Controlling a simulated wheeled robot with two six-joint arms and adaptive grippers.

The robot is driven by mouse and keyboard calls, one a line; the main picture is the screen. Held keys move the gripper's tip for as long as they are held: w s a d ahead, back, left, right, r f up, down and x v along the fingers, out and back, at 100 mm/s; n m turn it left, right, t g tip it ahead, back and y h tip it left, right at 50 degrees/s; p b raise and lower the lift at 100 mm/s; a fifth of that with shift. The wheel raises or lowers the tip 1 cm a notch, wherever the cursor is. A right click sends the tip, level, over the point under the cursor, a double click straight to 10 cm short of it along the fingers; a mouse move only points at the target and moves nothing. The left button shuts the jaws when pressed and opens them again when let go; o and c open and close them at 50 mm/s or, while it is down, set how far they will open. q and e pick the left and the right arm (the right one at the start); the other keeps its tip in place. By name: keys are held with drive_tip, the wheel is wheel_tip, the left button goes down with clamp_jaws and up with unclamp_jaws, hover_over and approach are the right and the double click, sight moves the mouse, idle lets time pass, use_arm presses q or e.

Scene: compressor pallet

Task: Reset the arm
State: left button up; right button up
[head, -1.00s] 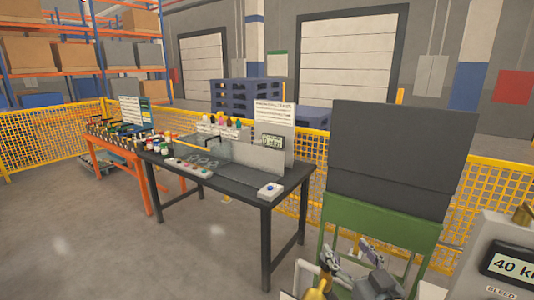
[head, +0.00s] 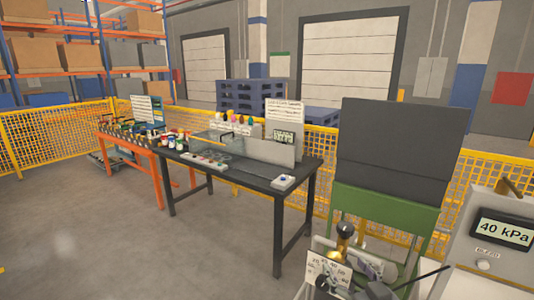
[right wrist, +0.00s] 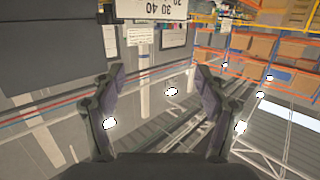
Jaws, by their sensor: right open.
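My right gripper (head: 372,268) is low in the head view, in front of the green stand. In the right wrist view the two dark fingers of my right gripper (right wrist: 163,90) stand wide apart with nothing between them. A white dial plate with numbers (head: 328,272) is just left of the gripper, and its edge shows upside down at the top of the right wrist view (right wrist: 150,8). A black ball-topped knob on brass (head: 345,232) rises behind the plate. My left gripper is not in view.
A grey unit with a 40 kPa display (head: 503,232) stands at the right. A green stand with a dark panel (head: 385,215) is behind the gripper. A black table (head: 250,180) and an orange table (head: 130,145) stand left. The floor at left is clear.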

drive_tip(key=s+d+f+m+g+h, duration=0.1)
drive_tip(key=s+d+f+g+h, duration=0.15)
drive_tip(key=s+f+g, duration=0.55)
drive_tip(key=s+d+f+g+h, duration=0.1)
drive_tip(key=s+d+f+g, duration=0.25)
drive_tip(key=s+f, duration=0.85)
drive_tip(key=s+d+f+g+b, duration=0.1)
drive_tip(key=d+f, duration=0.1)
drive_tip(key=f, duration=1.6)
drive_tip(key=s+d+f+g+b, duration=0.1)
drive_tip(key=f+b, duration=0.1)
drive_tip(key=f, duration=1.5)
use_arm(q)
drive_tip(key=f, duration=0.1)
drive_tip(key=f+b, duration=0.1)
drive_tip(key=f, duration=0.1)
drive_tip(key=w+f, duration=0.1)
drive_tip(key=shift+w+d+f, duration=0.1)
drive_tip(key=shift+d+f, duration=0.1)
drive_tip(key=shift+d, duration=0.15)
use_arm(e)
drive_tip(key=s+f+g, duration=0.1)
drive_tip(key=s+f, duration=1.3)
drive_tip(key=s, duration=0.3)
drive_tip(key=shift+s+d+f+m, duration=0.15)
drive_tip(key=shift+d+f+m, duration=0.15)
drive_tip(key=shift+d+f, duration=0.1)
